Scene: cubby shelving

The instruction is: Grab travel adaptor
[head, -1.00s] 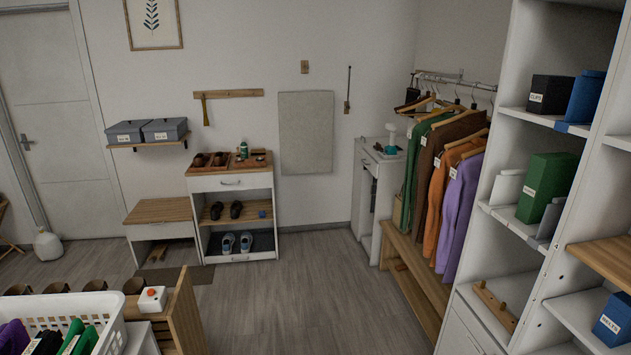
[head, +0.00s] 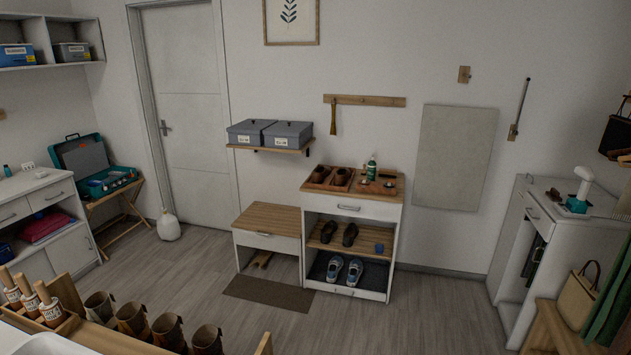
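I cannot pick out a travel adaptor for certain. A small white item (head: 28,167) and a small teal item (head: 6,171) stand on the white cabinet (head: 38,184) at the far left, too small to identify. An open teal suitcase (head: 82,158) rests on a folding wooden stand beside that cabinet, and its contents are too small to tell. My gripper is not in view.
A shoe cabinet (head: 345,209) and a low bench (head: 268,215) stand by the back wall. A white cabinet (head: 565,215) is at the right. A counter with several brown cups (head: 131,318) fills the front left. The middle floor (head: 425,310) is clear.

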